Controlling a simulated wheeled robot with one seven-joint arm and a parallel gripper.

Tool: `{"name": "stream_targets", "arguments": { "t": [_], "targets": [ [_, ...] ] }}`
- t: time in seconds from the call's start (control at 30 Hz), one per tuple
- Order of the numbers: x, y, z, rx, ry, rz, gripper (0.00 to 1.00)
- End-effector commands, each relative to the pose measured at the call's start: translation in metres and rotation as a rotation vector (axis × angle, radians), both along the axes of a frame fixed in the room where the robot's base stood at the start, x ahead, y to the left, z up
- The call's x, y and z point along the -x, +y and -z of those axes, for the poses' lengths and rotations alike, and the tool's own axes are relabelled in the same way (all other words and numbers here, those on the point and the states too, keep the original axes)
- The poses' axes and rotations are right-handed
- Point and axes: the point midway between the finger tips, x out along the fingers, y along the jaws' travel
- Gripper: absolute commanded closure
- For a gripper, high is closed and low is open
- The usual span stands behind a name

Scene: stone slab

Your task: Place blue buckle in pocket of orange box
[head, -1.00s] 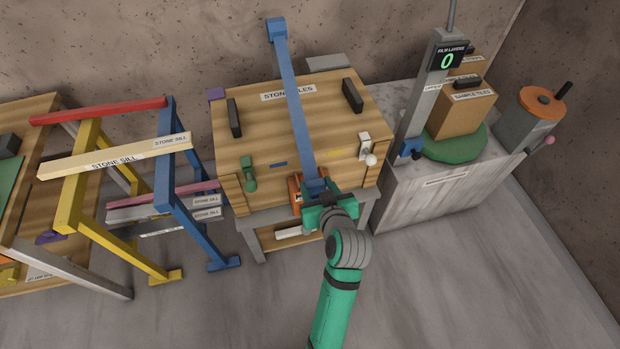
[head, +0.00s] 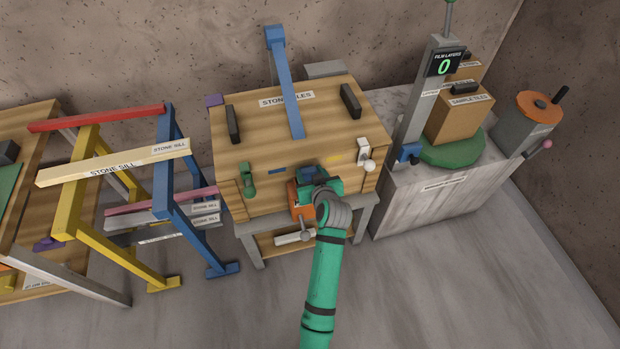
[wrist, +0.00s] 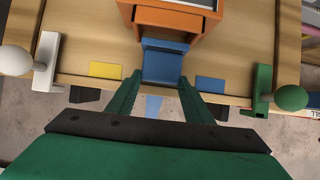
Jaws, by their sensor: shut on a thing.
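The blue buckle (wrist: 163,64) is between the two green fingers of my gripper (wrist: 160,80) in the wrist view, and the gripper is shut on it. The orange box (wrist: 185,43) is just beyond the buckle, with its open pocket (wrist: 168,18) facing it. The buckle's far edge overlaps the box's near edge in the picture; I cannot tell whether they touch. In the head view, my gripper (head: 320,181) is at the wooden crate's front, beside the orange box (head: 301,206), which my arm partly hides. The buckle (head: 307,174) shows there as a dark blue piece.
A blue strap (head: 289,100) lies over the wooden crate (head: 240,150) and ends on its lid. A green latch (head: 248,178) and a white latch (head: 365,155) flank the front. Trestles with sills (head: 115,165) stand left; a film wrapper (head: 425,100) stands right.

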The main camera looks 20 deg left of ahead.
Motion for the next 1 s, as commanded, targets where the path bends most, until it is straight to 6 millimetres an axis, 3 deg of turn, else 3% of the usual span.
{"name": "stream_targets", "arguments": {
  "t": [0.27,0.63,0.67,0.73,1.0],
  "targets": [
    [-0.002,0.002,0.032,0.000,0.002,0.000,0.77],
    [-0.002,0.002,0.036,0.000,0.001,-0.001,0.77],
    [-0.002,0.002,0.037,0.000,0.001,-0.001,0.51],
    [-0.002,0.002,0.036,0.000,0.001,-0.001,0.35],
    [-0.003,0.001,0.036,0.001,0.001,0.000,0.35]
  ]
}}
